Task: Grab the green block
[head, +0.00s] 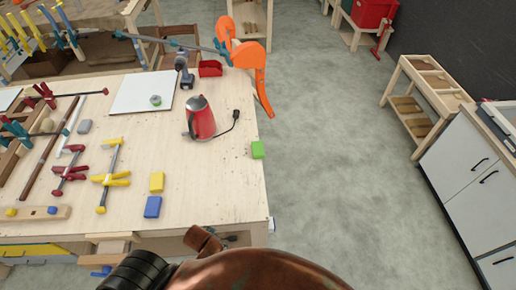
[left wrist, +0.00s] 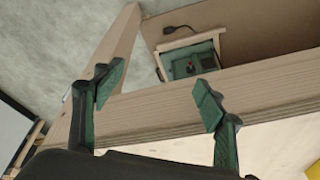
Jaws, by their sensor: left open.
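The green block (head: 258,150) sits on the wooden workbench (head: 225,185), right at its right edge, in the head view. It stands apart from the red kettle to its left. My left gripper (left wrist: 159,94) shows in the left wrist view with its two dark green-padded fingers spread and nothing between them. Behind the fingers are a light wooden beam and the floor. The green block does not show in the left wrist view. Neither gripper shows in the head view.
Near the block are a red kettle (head: 200,117), a yellow block (head: 157,182) and a blue block (head: 153,207). Clamps (head: 112,178) lie on the left. An orange form (head: 250,58) rises at the far right corner. Open floor (head: 335,170) lies right of the bench.

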